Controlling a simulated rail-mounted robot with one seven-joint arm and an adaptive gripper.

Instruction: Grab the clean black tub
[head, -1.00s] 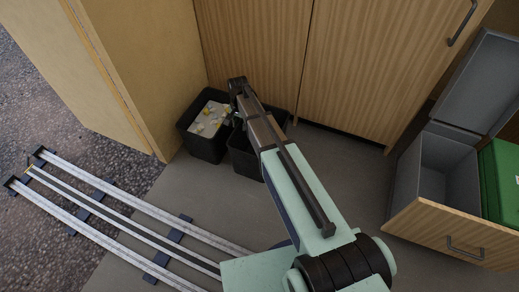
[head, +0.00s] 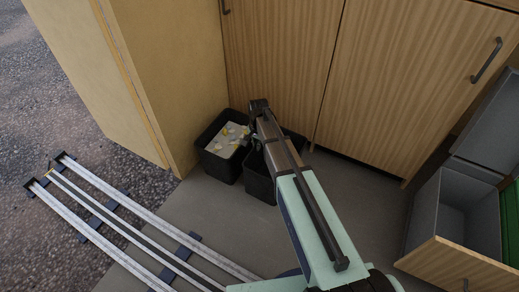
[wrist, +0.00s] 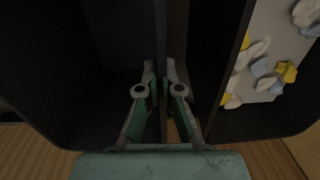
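The clean black tub (head: 258,184) stands on the floor against the cupboard, partly hidden behind my arm in the head view. In the wrist view it is the dark, empty-looking tub (wrist: 70,70) on the left. My gripper (wrist: 161,70) is at its side wall, with one finger inside the tub and the other outside, in the narrow gap between two tubs. The fingers are close together and look shut on the wall. In the head view my gripper (head: 256,135) is over the tub's left rim, its fingertips hard to see.
A second black tub (head: 222,168) holding a pale sheet with white and yellow scraps stands close on the left. Wooden cupboard doors (head: 280,60) rise behind. A grey open box (head: 436,212) is at the right. Floor in front is clear beside the rails (head: 130,215).

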